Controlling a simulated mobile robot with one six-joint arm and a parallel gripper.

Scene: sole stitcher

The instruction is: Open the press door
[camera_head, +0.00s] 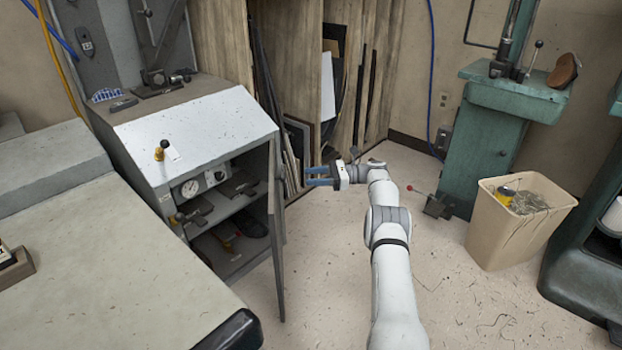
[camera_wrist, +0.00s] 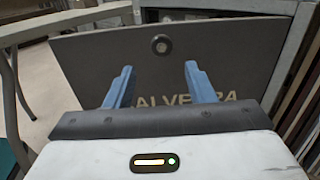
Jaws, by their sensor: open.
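The press door (camera_head: 277,230) is a grey metal panel on the right side of the press cabinet (camera_head: 190,135). It stands swung out from the cabinet front, and the shelves inside show. My gripper (camera_head: 308,176) is open and empty, to the right of the door, with its blue fingers pointing left towards it. In the wrist view the door panel (camera_wrist: 95,50) lies beyond the two open fingers (camera_wrist: 158,66). A round lock and pale lettering show on it, partly hidden by the fingers. I cannot tell whether the fingertips touch the panel.
A gauge (camera_head: 190,188) and dark items sit inside the cabinet. A grey bench (camera_head: 110,260) fills the left front. Wooden boards (camera_head: 290,60) lean behind. A beige bin (camera_head: 510,230) and a green machine (camera_head: 485,140) stand at right. Floor between door and bin is mostly clear.

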